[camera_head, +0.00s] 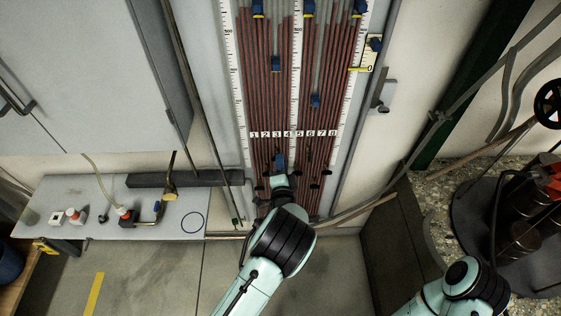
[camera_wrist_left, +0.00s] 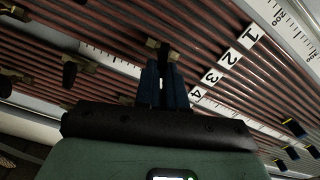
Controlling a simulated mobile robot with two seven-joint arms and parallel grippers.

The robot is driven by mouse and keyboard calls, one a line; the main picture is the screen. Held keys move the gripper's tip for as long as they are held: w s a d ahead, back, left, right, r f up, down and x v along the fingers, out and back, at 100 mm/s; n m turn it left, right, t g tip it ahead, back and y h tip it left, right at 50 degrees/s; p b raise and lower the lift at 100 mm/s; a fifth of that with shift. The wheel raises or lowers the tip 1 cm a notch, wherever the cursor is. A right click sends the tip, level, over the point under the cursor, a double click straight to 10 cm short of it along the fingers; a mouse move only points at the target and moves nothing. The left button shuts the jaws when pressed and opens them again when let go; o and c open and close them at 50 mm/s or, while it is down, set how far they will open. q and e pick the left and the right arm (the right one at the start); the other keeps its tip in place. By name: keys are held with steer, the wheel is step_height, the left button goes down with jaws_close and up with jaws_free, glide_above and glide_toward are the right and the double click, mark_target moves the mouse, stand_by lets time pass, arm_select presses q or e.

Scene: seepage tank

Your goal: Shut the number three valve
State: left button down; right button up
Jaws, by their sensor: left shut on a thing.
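The tube panel (camera_head: 293,90) stands upright ahead, with thin reddish tubes and a row of number labels (camera_head: 293,133). My left gripper (camera_head: 279,162) is low on the panel, just below labels 3 and 4. In the left wrist view its dark blue fingers (camera_wrist_left: 163,84) are closed on a small dark valve handle (camera_wrist_left: 165,54) with a brass body (camera_wrist_left: 152,44). That valve roughly lines up with the number 3 label (camera_wrist_left: 210,77). The fingers hide part of the handle, so its angle is hard to tell. My right arm shows at the lower right; its gripper is out of view.
Other small valves with dark handles (camera_wrist_left: 69,72) sit close to the gripper. Blue sliders (camera_head: 315,100) are on the upper panel. A black handwheel (camera_head: 550,103) and dark tank are at the right.

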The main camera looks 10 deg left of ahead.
arm_select(q)
steer(key=m, duration=0.4)
steer(key=shift+f+m, duration=0.25)
steer(key=shift+m, duration=0.05)
steer(key=shift+s+f+p, duration=0.1)
steer(key=shift+f+p, duration=0.1)
steer(key=shift+p, duration=0.1)
stand_by(1.3)
steer(key=c, duration=1.2)
jaws_free()
steer(key=shift+r, duration=0.1)
steer(key=v, duration=1.3)
steer(key=shift+s, duration=0.15)
